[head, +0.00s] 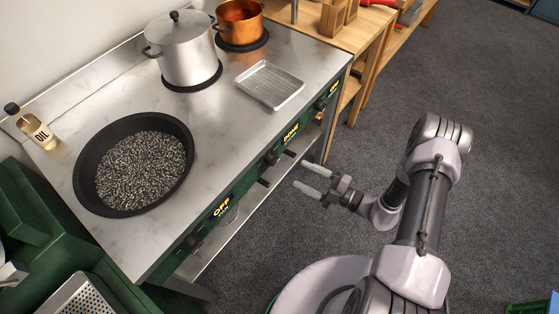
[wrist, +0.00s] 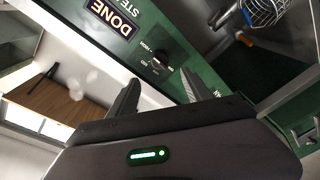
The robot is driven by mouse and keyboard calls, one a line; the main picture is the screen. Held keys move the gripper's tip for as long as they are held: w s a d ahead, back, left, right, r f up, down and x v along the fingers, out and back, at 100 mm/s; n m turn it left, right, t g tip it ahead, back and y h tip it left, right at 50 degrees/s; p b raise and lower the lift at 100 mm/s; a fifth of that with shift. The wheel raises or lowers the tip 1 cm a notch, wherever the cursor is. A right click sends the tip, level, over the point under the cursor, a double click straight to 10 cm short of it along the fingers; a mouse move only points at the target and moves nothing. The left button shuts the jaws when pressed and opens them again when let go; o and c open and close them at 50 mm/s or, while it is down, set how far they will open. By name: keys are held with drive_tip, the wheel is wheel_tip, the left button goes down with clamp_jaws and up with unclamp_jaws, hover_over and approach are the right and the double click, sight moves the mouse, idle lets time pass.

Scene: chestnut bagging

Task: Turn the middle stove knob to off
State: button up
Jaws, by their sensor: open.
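The knob's exact angle is hard to read.
On the steel stove top (head: 205,130) stand a wide black pan (head: 86,182) of dark grains, a silver pot (head: 188,50), a copper pot (head: 238,22), an empty metal tray (head: 270,84) and an oil bottle (head: 36,130). An "OFF" label (head: 222,206) marks the near panel.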

sight(276, 162)
drive_tip(key=shift+b+x, duration=1)
drive_tip(key=shift+x, duration=4.05)
clamp_jaws()
